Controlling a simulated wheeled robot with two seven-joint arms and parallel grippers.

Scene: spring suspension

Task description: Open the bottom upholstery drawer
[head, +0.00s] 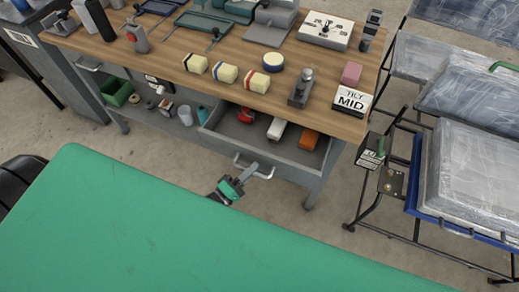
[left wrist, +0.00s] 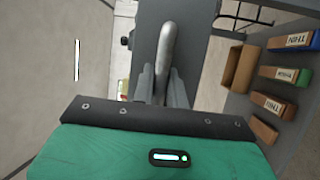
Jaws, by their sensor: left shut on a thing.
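A grey drawer (head: 222,135) under the wooden bench top stands pulled out, its inside showing from above. Its curved metal handle (head: 254,168) is on the front face, and it also shows large in the left wrist view (left wrist: 168,48). My left gripper (head: 246,173), with a green body, reaches the handle from the front. In the left wrist view its two grey fingers (left wrist: 162,88) are shut around the handle bar, one on each side. The handle's lower end is partly hidden between the fingers. My right gripper is in neither view.
The drawer holds a red item (head: 246,115), a white item (head: 277,129) and an orange block (head: 306,138). A rack with wrapped trays (head: 470,180) stands at right. Bare floor lies between the table and bench.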

